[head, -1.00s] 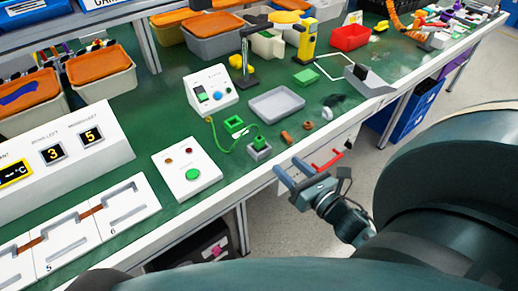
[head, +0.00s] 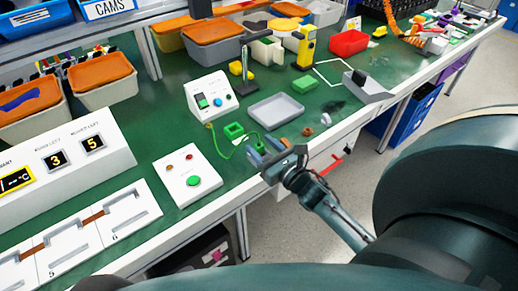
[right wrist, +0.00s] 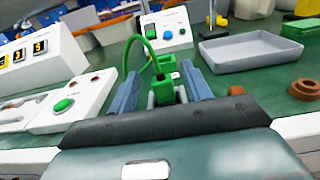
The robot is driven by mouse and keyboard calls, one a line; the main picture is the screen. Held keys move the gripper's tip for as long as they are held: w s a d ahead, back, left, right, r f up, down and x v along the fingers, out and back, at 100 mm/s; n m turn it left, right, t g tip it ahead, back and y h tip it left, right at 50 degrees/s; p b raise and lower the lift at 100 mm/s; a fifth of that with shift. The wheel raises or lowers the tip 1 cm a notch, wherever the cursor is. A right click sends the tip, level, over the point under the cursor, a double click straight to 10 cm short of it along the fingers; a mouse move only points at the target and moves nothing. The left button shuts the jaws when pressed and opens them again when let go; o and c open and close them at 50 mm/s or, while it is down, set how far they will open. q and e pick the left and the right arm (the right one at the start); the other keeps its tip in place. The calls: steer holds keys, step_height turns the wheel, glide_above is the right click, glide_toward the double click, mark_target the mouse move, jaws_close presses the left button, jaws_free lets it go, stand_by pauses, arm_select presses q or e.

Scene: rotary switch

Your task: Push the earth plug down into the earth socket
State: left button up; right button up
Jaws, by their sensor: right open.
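The green earth plug (right wrist: 164,93) stands between the fingers of my right gripper (right wrist: 162,88) in the right wrist view, with a visible gap to each finger. A green cable arcs up from it. It appears to sit on the small grey earth socket (right wrist: 184,93), mostly hidden behind it; I cannot tell how deep it sits. In the head view my right gripper (head: 265,153) is at the bench's front edge, open, and covers most of plug and socket. My left gripper is not in view.
A hollow green block (head: 234,130) lies just behind. A white box with a green button (head: 193,181) stands left, a grey tray (head: 277,110) behind to the right, a switch box (head: 210,96) farther back. Small brown parts (head: 307,131) lie right of the gripper.

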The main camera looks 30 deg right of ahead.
steer(key=shift+w, duration=0.95)
steer(key=c, duration=1.1)
